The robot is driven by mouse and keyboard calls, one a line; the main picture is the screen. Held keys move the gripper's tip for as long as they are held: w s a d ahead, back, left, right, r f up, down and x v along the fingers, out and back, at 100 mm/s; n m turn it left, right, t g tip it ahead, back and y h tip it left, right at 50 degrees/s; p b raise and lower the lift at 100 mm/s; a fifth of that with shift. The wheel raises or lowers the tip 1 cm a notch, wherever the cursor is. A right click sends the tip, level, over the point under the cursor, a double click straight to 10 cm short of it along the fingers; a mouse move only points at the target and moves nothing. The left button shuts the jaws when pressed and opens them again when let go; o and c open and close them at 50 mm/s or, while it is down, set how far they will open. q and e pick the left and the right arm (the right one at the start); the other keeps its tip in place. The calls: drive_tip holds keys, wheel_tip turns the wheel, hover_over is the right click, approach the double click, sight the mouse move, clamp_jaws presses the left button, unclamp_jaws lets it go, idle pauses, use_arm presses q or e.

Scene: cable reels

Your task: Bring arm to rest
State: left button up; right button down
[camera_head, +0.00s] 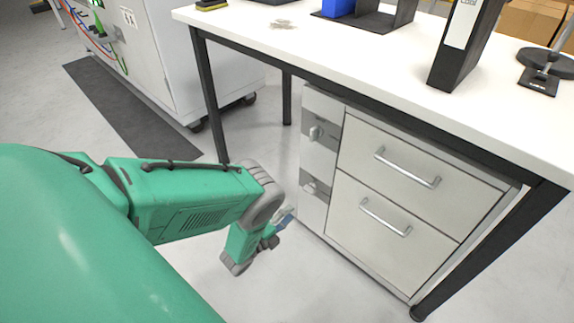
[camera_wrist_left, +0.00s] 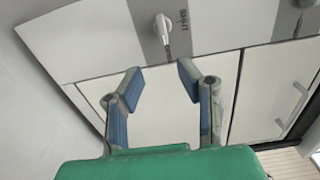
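My left arm reaches in from the left in the head view, bent at its wrist. My left gripper (camera_head: 284,221) is mostly hidden behind the arm's last links, with a bit of a blue fingertip showing. In the left wrist view my left gripper (camera_wrist_left: 158,85) is open and empty, its two blue-padded fingers wide apart. It faces the white cabinet (camera_head: 318,205) under the table, near a silver handle (camera_wrist_left: 163,32) on a grey panel. No contact with the cabinet shows. My right gripper is in neither view.
A white table (camera_head: 330,60) with dark legs stands ahead. The cabinet has two drawers with bar handles (camera_head: 385,216). A black binder (camera_head: 465,45) and a black stand (camera_head: 545,65) are on the table. A wheeled white cabinet (camera_head: 150,60) stands at the back left. Grey floor lies open between them.

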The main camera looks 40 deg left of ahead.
use_arm(q)
drive_tip(key=shift+s, duration=0.25)
idle(0.4)
drive_tip(key=s+d+r+n+g, duration=0.35)
drive_tip(key=s+n+g, duration=0.25)
drive_tip(key=s, duration=0.3)
drive_tip(key=s+d+r+n+g+y, duration=0.1)
drive_tip(key=s+d+r+n+g, duration=0.1)
drive_tip(key=s+r+n+g, duration=0.5)
drive_tip(key=s+d+r+n+g, duration=0.1)
drive_tip(key=s+d+n+g, duration=0.3)
drive_tip(key=s, duration=0.7)
wheel_tip(320, 180, up, 18)
drive_tip(key=n+p, duration=0.1)
drive_tip(key=p, duration=1.7)
drive_tip(key=shift+a, duration=0.4)
